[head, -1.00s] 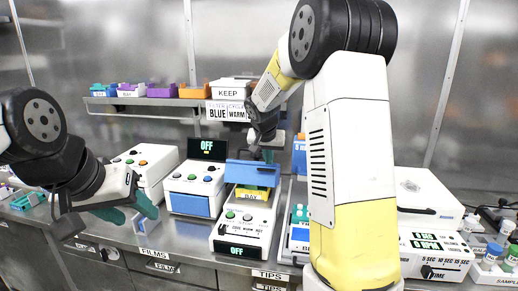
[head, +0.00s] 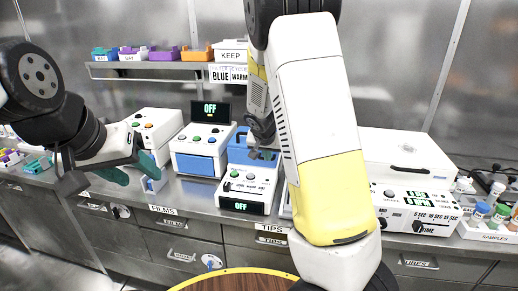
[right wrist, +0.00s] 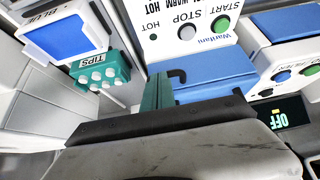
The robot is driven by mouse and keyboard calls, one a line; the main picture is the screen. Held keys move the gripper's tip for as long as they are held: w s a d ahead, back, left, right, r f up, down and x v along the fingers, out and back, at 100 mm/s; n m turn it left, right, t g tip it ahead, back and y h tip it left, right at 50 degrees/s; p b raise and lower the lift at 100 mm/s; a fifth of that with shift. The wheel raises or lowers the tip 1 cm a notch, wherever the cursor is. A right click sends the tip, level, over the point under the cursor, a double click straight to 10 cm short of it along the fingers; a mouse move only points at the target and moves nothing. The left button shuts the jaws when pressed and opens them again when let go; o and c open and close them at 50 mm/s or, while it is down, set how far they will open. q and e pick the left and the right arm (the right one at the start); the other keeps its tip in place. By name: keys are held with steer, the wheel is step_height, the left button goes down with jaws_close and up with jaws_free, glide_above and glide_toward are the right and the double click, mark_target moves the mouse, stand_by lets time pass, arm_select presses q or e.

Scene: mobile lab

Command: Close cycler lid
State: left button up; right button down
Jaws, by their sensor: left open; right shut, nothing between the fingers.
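The cycler (head: 246,203) is a white box with buttons and a green OFF display on its front. Its blue lid (head: 240,152) lies low and looks flat on the body; no yellow plate shows under it. My right arm hides part of the lid's right side. The lid also fills the middle of the right wrist view (right wrist: 215,88), with a black handle. My right gripper (head: 266,155) is shut and empty, with its green fingers (right wrist: 158,92) against or just over the lid; contact is unclear. My left gripper (head: 134,168) is open and empty, over the bench at left.
A white device with a blue front (head: 200,165) stands left of the cycler. A large white machine (head: 410,160) stands at right. A shelf (head: 165,65) with coloured bins runs behind. The wrist view shows a green tips rack (right wrist: 103,73). A round wooden stool (head: 235,283) is in front.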

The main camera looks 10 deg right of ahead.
steer(key=shift+s+a+f, duration=0.2)
steer(key=shift+s+f, duration=0.4)
steer(key=shift+f, duration=0.35)
step_height(320, 180, up, 6)
steer(key=w, duration=0.2)
steer(key=s+a+f, duration=0.1)
steer(key=s+a, duration=0.2)
steer(key=s, duration=0.6)
steer(key=s+r+n+y, duration=0.2)
steer(key=s+r, duration=0.5)
steer(key=s, duration=0.4)
steer(key=s+r+n+y, duration=0.2)
steer(key=s+r+n, duration=0.1)
steer(key=s+r, duration=0.5)
steer(key=s, duration=0.3)
steer(key=shift+a+y, duration=0.2)
steer(key=shift+y, duration=0.1)
